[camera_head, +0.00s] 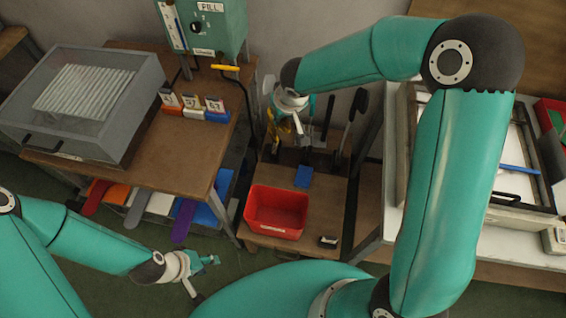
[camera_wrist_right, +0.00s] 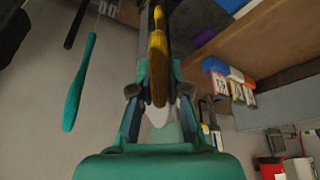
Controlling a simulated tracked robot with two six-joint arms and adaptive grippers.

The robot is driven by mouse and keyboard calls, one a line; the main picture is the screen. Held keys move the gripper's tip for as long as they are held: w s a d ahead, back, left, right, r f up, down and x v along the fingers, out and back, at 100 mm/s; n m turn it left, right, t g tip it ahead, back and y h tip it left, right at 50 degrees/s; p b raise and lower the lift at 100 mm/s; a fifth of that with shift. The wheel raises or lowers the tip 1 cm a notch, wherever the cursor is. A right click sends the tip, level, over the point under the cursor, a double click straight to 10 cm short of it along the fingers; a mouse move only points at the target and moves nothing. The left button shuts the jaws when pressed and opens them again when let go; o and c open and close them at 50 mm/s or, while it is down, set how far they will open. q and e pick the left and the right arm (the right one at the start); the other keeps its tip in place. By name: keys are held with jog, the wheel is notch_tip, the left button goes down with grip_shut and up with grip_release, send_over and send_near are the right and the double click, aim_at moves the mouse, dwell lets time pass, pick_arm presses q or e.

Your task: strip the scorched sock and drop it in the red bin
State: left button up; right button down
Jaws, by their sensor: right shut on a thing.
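The red bin (camera_head: 264,225) stands on the low brown bench at the middle of the head view, and its inside looks empty. My right gripper (camera_head: 282,114) is above the back of that bench, behind the bin. It is shut on a narrow yellow-brown thing that looks like the scorched sock (camera_wrist_right: 158,66); in the wrist view this sits between the fingers, with a darker brown end. In the head view the gripper partly hides it, and I cannot tell whether it is on a form. My left gripper (camera_head: 204,274) is open and empty at the lower left, apart from the bin.
A brown table (camera_head: 170,150) on the left carries a grey clear-lidded box (camera_head: 80,100) and small numbered holders (camera_head: 195,108). Coloured boards (camera_head: 182,220) stick out beneath. Dark upright paddles (camera_head: 350,120) stand right of my right gripper. A white table (camera_head: 395,170) is on the right.

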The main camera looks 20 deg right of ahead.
jog(key=shift+s+d, duration=0.25)
jog(key=shift+d, duration=0.1)
jog(key=shift+s+d+f+b, duration=0.15)
jog(key=shift+s+f+b, duration=0.1)
jog(key=shift+f+b, duration=0.25)
jog(key=s+a+f+n+y+b, duration=0.1)
jog(key=s+f+n+b, duration=0.3)
jog(key=f+b, duration=0.6)
jog(key=s+a+f+n+g+y+b, duration=0.1)
jog(key=f+n+b, duration=0.4)
jog(key=f+b, duration=0.5)
jog(key=shift+s+a+f+n+g+y+b, duration=0.35)
jog(key=shift+s+a+y, duration=0.3)
jog(key=shift+s, duration=0.7)
jog(key=c, duration=1.1)
grip_release()
